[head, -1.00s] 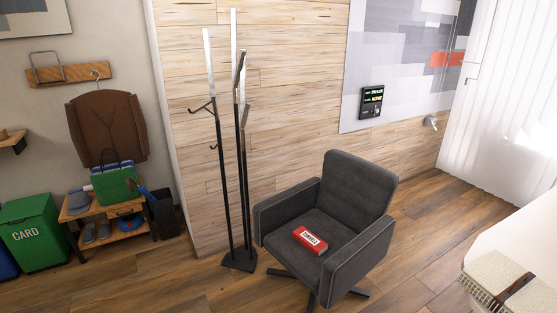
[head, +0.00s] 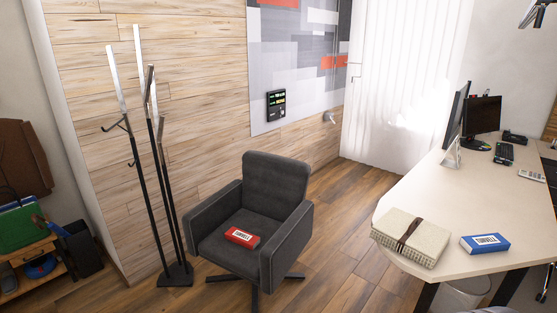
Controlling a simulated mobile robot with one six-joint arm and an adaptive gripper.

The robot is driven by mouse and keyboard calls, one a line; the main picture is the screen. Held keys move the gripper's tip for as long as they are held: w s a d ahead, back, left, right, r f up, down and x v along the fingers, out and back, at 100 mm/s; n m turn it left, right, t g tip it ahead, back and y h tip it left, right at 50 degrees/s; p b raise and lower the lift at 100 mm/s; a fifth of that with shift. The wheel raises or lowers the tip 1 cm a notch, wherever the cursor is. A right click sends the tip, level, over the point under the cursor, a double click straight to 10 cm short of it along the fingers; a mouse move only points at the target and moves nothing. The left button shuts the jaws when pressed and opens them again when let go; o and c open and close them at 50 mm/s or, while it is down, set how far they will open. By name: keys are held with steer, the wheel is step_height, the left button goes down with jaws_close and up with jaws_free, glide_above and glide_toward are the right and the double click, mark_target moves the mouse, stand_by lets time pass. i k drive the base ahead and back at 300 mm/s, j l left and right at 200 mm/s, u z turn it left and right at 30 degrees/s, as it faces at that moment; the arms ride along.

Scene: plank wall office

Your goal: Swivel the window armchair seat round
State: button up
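The dark grey armchair (head: 275,178) stands on the wood floor near the plank wall, in the lower middle of the head view. It has a star-shaped swivel base (head: 294,276). Its backrest is on the far side and its seat opens toward the lower left. A red box with a white label (head: 242,237) lies on the seat.
A coat stand (head: 176,272) stands close to the chair's left. A pale desk (head: 398,184) on the right bears a cream box (head: 408,237), a blue box (head: 485,244) and monitors. Floor (head: 335,240) is clear between chair and desk.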

mark_target(269, 204)
steer(key=i+j, duration=0.35)
steer(key=i, duration=0.15)
steer(key=i+j, duration=0.35)
steer(key=i, duration=0.15)
steer(key=i+j+u, duration=0.1)
steer(key=i+j, duration=0.25)
steer(key=i, duration=0.15)
steer(key=i+j, duration=0.35)
steer(key=i, duration=0.15)
steer(key=i+j, duration=0.3)
steer(key=i, duration=0.2)
steer(key=i+j, duration=0.3)
steer(key=i, duration=0.2)
steer(key=j+u, duration=0.05)
